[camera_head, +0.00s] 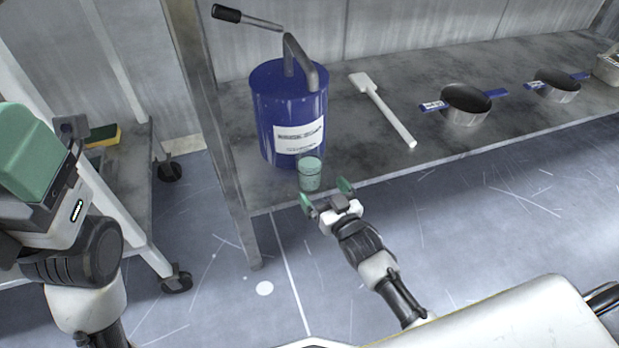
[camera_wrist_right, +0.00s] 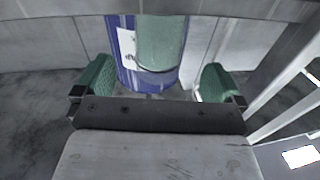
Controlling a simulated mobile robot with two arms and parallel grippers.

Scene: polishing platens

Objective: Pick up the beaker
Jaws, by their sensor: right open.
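A small translucent green beaker (camera_head: 310,175) stands upright near the front edge of the grey shelf (camera_head: 380,160), in front of the blue drum. My right gripper (camera_head: 326,193) is open and empty, just in front of the beaker at the shelf edge. In the right wrist view the beaker (camera_wrist_right: 162,42) shows beyond and between the two green finger pads (camera_wrist_right: 157,80), apart from both; its top is cut off by the frame. My left gripper (camera_head: 35,155) is at the far left, away from the shelf; its jaw opening cannot be made out.
A blue drum (camera_head: 272,112) with a pump handle stands close behind the beaker. A white paddle (camera_head: 382,110) and two pans (camera_head: 465,103) (camera_head: 557,86) lie farther right. A shelf post (camera_head: 228,185) rises at left. A cart with a sponge (camera_head: 103,135) stands beyond it.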

